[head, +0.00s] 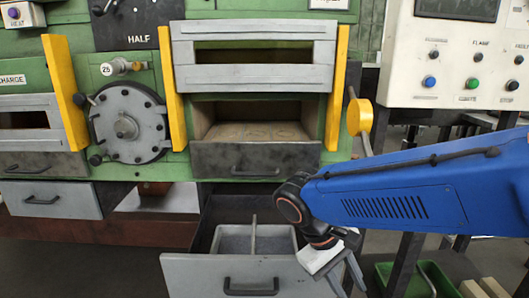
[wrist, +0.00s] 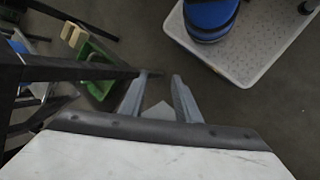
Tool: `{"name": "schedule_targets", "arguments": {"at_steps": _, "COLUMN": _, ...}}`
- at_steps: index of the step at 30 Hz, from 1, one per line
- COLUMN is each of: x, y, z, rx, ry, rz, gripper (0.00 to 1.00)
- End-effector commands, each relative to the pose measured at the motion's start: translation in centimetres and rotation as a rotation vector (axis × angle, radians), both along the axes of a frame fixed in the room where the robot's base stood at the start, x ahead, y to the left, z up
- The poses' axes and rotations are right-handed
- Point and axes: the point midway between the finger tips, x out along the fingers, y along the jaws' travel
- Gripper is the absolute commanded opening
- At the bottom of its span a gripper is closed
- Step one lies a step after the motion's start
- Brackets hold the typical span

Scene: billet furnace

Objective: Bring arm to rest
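My blue arm (head: 400,195) reaches in from the right in the head view and bends down at its wrist. My gripper (head: 348,285) points downward beside the right end of the open lower drawer's grey front (head: 215,275). I cannot tell whether it touches the drawer. In the wrist view, the two grey fingers of my gripper (wrist: 160,82) stand apart. Nothing is clearly held between them. A pale grey shape shows between the finger bases, and I cannot tell what it is.
The pulled-out drawer holds a divided grey tray (head: 233,243). Above it, the furnace chamber (head: 255,130) stands open and looks empty. A yellow-knobbed lever (head: 360,118) and a white control panel (head: 455,60) are near my arm.

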Motion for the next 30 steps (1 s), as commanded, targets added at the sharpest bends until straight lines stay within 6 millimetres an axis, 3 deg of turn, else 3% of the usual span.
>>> {"name": "schedule_targets", "arguments": {"at_steps": 3, "x": -0.7, "y": -2.1, "z": 0.0, "rx": 0.099, "ry": -0.047, "rz": -0.059, "gripper": 0.29}}
{"name": "schedule_targets", "arguments": {"at_steps": 13, "x": -2.4, "y": -6.2, "z": 0.1, "rx": 0.334, "ry": -0.233, "rz": -0.192, "gripper": 0.29}}
{"name": "schedule_targets", "arguments": {"at_steps": 21, "x": -3.7, "y": -8.7, "z": 0.5, "rx": 0.470, "ry": -0.442, "rz": -0.289, "gripper": 0.29}}
{"name": "schedule_targets", "arguments": {"at_steps": 30, "x": -4.3, "y": -10.1, "z": 0.9, "rx": 0.532, "ry": -0.603, "rz": -0.341, "gripper": 0.29}}
